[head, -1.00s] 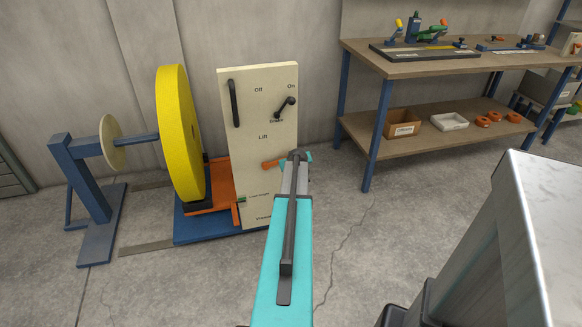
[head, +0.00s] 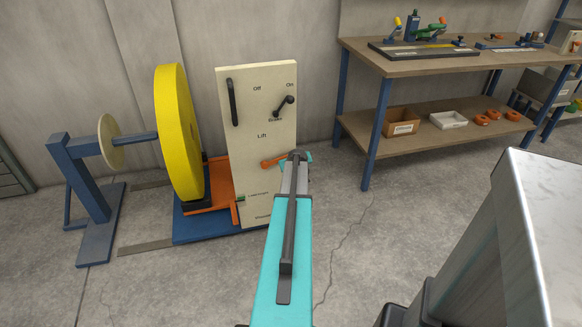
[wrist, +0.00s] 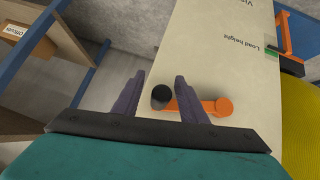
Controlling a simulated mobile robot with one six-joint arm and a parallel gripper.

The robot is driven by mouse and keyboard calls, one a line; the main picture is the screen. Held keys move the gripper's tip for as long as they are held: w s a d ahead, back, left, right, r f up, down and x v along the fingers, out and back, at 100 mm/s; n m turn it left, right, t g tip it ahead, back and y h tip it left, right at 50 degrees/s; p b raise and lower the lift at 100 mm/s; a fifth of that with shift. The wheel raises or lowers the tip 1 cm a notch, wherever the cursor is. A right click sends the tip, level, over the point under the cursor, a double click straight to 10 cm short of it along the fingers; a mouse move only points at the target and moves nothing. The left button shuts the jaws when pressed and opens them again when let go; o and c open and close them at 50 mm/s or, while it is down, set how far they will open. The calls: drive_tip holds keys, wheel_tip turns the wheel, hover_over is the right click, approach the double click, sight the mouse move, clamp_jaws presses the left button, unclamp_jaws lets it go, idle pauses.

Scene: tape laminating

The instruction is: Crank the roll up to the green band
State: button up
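A small green band (wrist: 271,48) is on the panel edge by "Load height", close to an orange bracket. My gripper (wrist: 158,95) is open, its dark fingers either side of the knob, with visible gaps. Whether they reach down around it I cannot tell. My forearm hides part of the panel's lower right in the head view.
The panel also carries a black handle (head: 232,102) and a black brake lever (head: 285,105). A blue stand (head: 88,190) is at left. A workbench (head: 450,62) with tools and a lower shelf is at right. Open concrete floor lies between.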

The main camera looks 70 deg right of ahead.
drive_tip(key=shift+r, duration=0.1)
drive_tip(key=shift+w, duration=0.1)
drive_tip(key=shift+a+r, duration=0.1)
drive_tip(key=shift+r, duration=0.05)
drive_tip(key=v, duration=1.3)
drive_tip(key=shift+r, duration=0.2)
drive_tip(key=shift+a, duration=0.1)
drive_tip(key=shift+a+f, duration=0.1)
